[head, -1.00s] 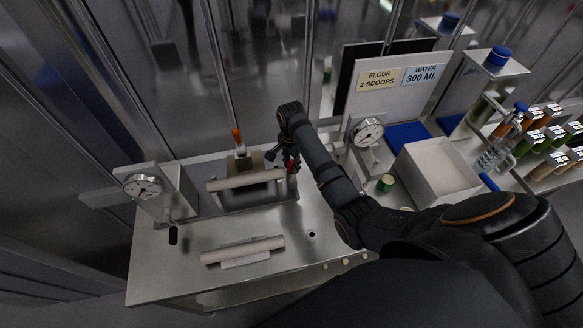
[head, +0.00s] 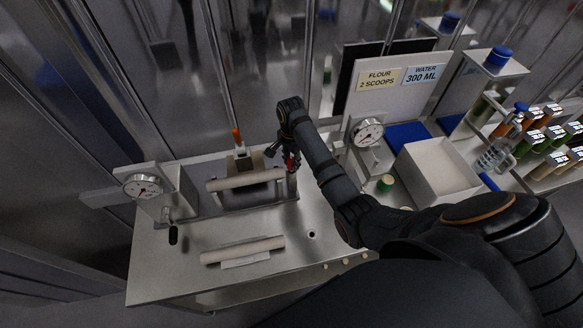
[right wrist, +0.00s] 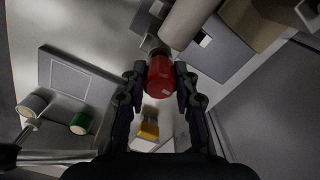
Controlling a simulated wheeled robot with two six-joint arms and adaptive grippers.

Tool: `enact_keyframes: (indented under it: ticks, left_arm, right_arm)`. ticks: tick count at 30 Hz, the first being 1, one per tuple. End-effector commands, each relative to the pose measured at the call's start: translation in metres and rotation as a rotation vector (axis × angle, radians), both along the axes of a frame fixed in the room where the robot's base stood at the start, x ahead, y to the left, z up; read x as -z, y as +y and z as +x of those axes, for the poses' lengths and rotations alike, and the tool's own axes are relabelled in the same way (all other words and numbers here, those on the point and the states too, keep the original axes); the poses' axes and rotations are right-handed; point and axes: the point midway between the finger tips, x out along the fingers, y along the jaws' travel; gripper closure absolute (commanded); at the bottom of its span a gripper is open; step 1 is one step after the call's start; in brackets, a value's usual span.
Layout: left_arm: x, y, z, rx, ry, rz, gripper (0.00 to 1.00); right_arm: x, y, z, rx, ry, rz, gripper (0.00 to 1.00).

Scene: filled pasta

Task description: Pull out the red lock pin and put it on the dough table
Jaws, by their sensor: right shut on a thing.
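The red lock pin (right wrist: 160,75) sits between the two fingers of my right gripper (right wrist: 158,85) in the right wrist view, and the fingers are shut on it. In the head view my right gripper (head: 287,160) is at the right end of the upper roller (head: 245,181), with a bit of red (head: 291,162) showing between its fingers. I cannot tell whether the pin still sits in its hole. The dough table (head: 190,265) is the steel surface in front, with a second roller (head: 243,250) lying on it. My left gripper is out of view.
A dial gauge (head: 143,187) stands at the left of the table and another (head: 367,132) to the right. A white open box (head: 435,172), a green-topped jar (head: 386,182) and a recipe board (head: 395,88) are on the right. The front left of the table is bare.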

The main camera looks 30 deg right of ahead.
Motion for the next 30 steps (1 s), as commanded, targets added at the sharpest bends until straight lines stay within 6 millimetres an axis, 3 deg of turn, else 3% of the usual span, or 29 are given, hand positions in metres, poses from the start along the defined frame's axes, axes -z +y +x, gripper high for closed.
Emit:
enact_keyframes:
  ticks: [30]
  left_arm:
    - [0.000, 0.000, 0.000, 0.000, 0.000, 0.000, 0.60]
  right_arm:
    - [-0.047, 0.000, 0.000, 0.000, -0.001, -0.001, 1.00]
